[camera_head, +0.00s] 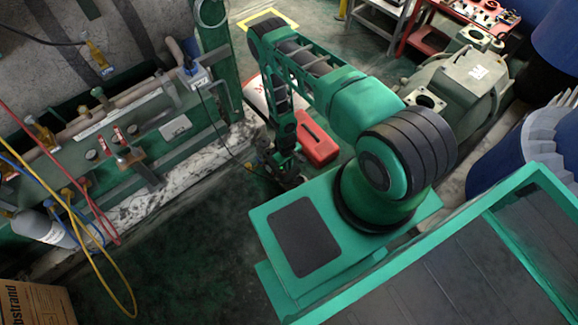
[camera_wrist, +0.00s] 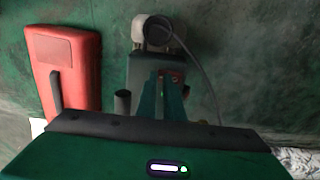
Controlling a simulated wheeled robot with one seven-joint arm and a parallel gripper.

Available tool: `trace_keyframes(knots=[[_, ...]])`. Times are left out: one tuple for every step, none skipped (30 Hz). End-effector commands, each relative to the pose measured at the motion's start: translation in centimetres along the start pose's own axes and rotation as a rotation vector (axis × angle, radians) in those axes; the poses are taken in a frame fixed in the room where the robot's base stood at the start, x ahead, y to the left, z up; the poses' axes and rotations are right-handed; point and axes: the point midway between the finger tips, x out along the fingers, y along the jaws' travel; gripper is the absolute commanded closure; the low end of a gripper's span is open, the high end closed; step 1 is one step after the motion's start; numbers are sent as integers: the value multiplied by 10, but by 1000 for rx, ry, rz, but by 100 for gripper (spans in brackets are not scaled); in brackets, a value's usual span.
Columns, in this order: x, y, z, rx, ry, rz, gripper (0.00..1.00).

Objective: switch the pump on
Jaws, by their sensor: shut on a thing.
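The pump (camera_wrist: 143,68) is a grey-green body on the dark floor, with a dark round end and pale parts at its top in the wrist view. A dark cable runs from it down the right side. My gripper (camera_wrist: 172,78) points down at the pump. Its two fingers are closed in on a small reddish part on top of the pump, which looks like its switch; the fingers hide most of it. In the head view my gripper (camera_head: 284,178) is low by the floor, and the pump is largely hidden by my arm there.
A red case (camera_head: 316,144) lies right beside the pump; it also shows in the wrist view (camera_wrist: 66,65). A pipe rack with gauges and coloured hoses (camera_head: 105,160) runs along the left wall. A grey machine (camera_head: 460,85) stands at the right.

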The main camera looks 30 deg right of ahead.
Motion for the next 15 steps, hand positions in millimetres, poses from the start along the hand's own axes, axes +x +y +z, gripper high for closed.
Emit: trace_keyframes(knots=[[5,7,4,0,-5,12,100],[6,7,4,0,-6,12,100],[7,7,4,1,-9,13,100],[8,8,4,1,-10,13,100],[8,8,3,1,-11,13,100],[9,8,3,1,-12,13,100],[10,8,2,1,-12,14,100],[10,8,2,1,-13,14,100],[11,8,2,1,-13,14,100],[11,8,2,1,-13,14,100],[11,8,2,1,-13,14,100],[11,6,1,1,-13,14,100],[12,6,1,0,-13,14,100],[11,4,1,0,-13,14,100],[11,3,1,0,-13,14,100]])
